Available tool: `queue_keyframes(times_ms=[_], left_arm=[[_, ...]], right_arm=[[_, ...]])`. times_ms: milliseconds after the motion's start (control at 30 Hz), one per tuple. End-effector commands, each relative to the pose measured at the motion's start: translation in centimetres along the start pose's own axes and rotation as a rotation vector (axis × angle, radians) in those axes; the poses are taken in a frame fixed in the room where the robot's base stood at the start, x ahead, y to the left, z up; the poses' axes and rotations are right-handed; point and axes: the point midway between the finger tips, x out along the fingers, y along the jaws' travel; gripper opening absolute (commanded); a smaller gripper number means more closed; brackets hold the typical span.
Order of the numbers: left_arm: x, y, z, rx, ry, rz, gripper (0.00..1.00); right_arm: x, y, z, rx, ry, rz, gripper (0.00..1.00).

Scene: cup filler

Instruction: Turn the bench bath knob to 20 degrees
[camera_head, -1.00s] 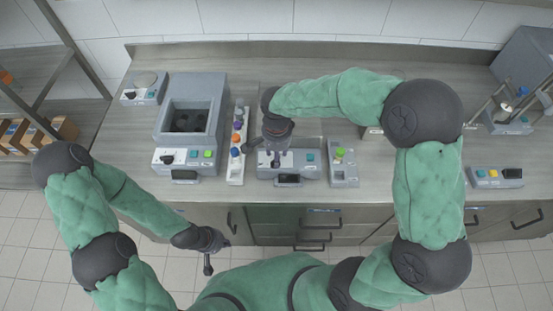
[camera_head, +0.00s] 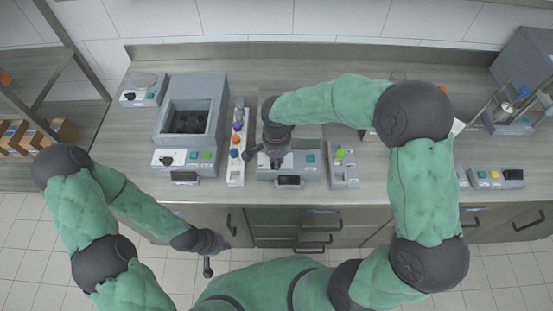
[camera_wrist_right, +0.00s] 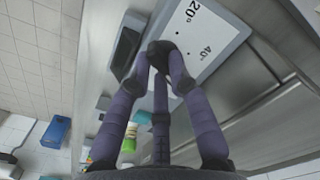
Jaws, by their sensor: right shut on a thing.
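The grey bench unit with the dial panel (camera_head: 266,173) stands at the middle of the bench, and its panel (camera_wrist_right: 214,42) with "20°" and "40°" marks shows in the right wrist view. My right gripper (camera_head: 277,162) is over the left part of this panel. In the right wrist view, its fingertips (camera_wrist_right: 163,60) are close together on a dark knob just below the "20" mark. The fingers hide most of the knob, so its pointer cannot be read. My left gripper (camera_head: 209,258) hangs in front of the bench, away from the units; its fingers are too small to judge.
A larger grey unit with an open basin (camera_head: 164,122) stands left. A white rack (camera_head: 236,177) with coloured caps lies between the units. A small unit with a green-capped tube (camera_head: 341,153) stands right.

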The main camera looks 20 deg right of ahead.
Motion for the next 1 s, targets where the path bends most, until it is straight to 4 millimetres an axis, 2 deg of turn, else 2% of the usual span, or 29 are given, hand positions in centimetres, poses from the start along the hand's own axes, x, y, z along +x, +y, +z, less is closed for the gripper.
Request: queue_keyframes(times_ms=[367, 1000], left_arm=[[-0.4, 0.1, 0.0, 0.000, 0.000, 0.000, 0.00], [-2.0, 0.7, 0.1, 0.000, 0.000, 0.000, 0.00]], right_arm=[[0.0, 0.0, -0.1, -0.137, 0.000, 0.000, 0.00], [-0.1, -0.1, -0.2, -0.724, -0.001, 0.000, 0.00]])
